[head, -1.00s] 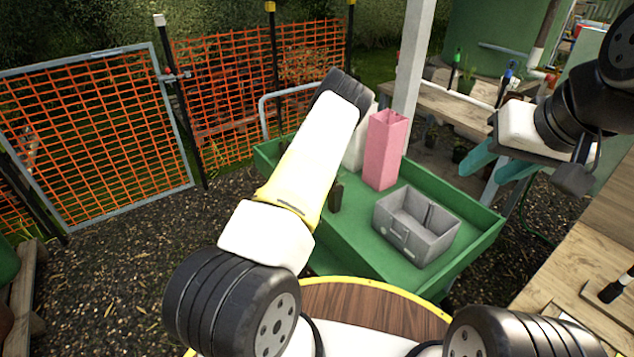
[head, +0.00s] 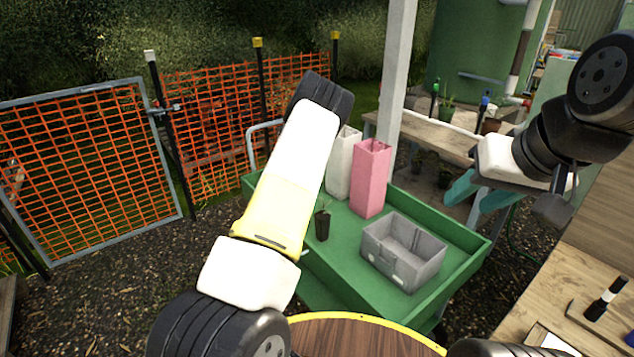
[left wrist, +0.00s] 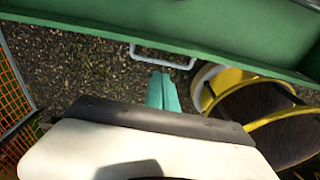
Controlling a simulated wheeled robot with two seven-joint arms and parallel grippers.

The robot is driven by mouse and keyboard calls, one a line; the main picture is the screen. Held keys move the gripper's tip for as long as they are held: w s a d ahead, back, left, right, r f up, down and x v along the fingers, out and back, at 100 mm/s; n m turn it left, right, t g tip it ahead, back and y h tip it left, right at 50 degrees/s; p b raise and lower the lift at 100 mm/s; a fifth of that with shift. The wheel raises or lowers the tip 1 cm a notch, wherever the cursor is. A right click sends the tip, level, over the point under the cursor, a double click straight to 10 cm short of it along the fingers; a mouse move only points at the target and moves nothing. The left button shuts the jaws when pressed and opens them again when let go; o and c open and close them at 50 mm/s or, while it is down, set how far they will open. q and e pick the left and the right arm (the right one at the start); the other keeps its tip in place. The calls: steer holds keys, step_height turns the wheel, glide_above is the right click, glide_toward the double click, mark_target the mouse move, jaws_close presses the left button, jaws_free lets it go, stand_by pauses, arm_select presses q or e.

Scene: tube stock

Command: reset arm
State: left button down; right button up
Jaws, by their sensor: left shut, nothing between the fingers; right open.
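My left arm crosses the middle of the head view, reaching over the left side of the green cart tray; its gripper is hidden there. In the left wrist view my left gripper (left wrist: 162,92) shows as two teal fingers together, with nothing between them, over gravel beside the green tray wall. My right gripper (head: 470,192) is at the right of the head view, its teal fingers apart and empty, in front of the wooden bench.
The green tray (head: 465,262) holds a grey divided box (head: 388,264), a pink tall container (head: 370,180), a white one (head: 342,170) and a small dark plant pot (head: 322,226). A white post (head: 396,85) stands behind. A wooden table (head: 545,290) is at lower right.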

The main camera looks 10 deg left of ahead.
arm_select(q)
steer(key=s+d+r+m+t+h, duration=0.1)
steer(key=s+d+r+m, duration=0.3)
steer(key=r, duration=0.6)
steer(key=s+d+r+m+t+h, duration=0.1)
steer(key=s+r+m, duration=0.45)
steer(key=r, duration=0.35)
steer(key=s+d+r+m+t+h, duration=0.1)
steer(key=s+d+r+m+h, duration=0.15)
steer(key=s+r+m, duration=0.55)
steer(key=s+d+r+m+t, duration=0.1)
steer(key=s+r+m, duration=0.1)
steer(key=s, duration=0.4)
steer(key=s+d+r+m+t+y, duration=0.1)
steer(key=s+d+r+m, duration=0.1)
steer(key=s+m, duration=0.3)
steer(key=s+d+r+m+t, duration=0.2)
steer(key=s+r+m, duration=0.1)
steer(key=s, duration=0.4)
steer(key=shift+r+m+y, duration=0.35)
steer(key=shift+r, duration=0.25)
